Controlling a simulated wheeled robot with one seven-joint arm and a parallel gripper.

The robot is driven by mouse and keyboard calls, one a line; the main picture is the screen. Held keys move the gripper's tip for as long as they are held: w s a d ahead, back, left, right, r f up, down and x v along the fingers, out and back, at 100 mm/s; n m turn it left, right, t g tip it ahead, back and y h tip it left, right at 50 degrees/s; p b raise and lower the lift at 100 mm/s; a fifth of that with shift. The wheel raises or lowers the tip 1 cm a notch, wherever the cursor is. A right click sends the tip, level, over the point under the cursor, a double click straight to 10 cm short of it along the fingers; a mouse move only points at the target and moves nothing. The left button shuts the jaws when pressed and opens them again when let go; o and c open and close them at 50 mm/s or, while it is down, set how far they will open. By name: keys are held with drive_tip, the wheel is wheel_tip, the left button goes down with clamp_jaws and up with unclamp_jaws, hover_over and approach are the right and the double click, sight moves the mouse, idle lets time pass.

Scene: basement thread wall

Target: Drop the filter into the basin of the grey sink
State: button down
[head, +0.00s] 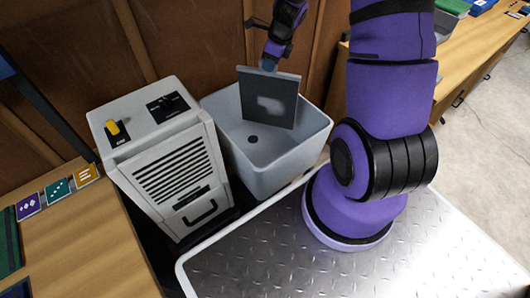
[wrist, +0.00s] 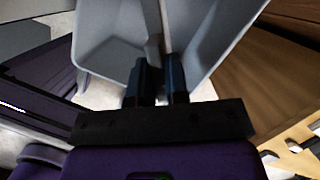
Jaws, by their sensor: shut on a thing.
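The filter (head: 268,100), a flat dark grey square panel with a pale patch on its face, hangs upright over the grey sink (head: 238,150). My gripper (head: 270,62) is shut on its top edge. The filter's lower part lies inside the sink's outline in the head view; I cannot tell whether it touches the basin floor. A dark round drain shows in the basin to its lower left. In the wrist view my gripper's two dark fingers (wrist: 158,85) close on the filter's thin edge (wrist: 152,28), with the sink's pale basin (wrist: 110,48) beyond.
A grey dehumidifier-like machine (head: 160,155) with a yellow knob stands left of the sink. A wooden bench (head: 85,250) with coloured tiles is at lower left. Another wooden bench (head: 470,50) is at upper right. A brown panelled wall (head: 190,40) stands close behind the sink.

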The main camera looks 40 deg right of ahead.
drive_tip(key=c, duration=1.1)
unclamp_jaws()
drive_tip(key=shift+o, duration=0.2)
drive_tip(key=v, duration=1)
drive_tip(key=shift+r, duration=0.35)
drive_tip(key=shift+s+d, duration=0.15)
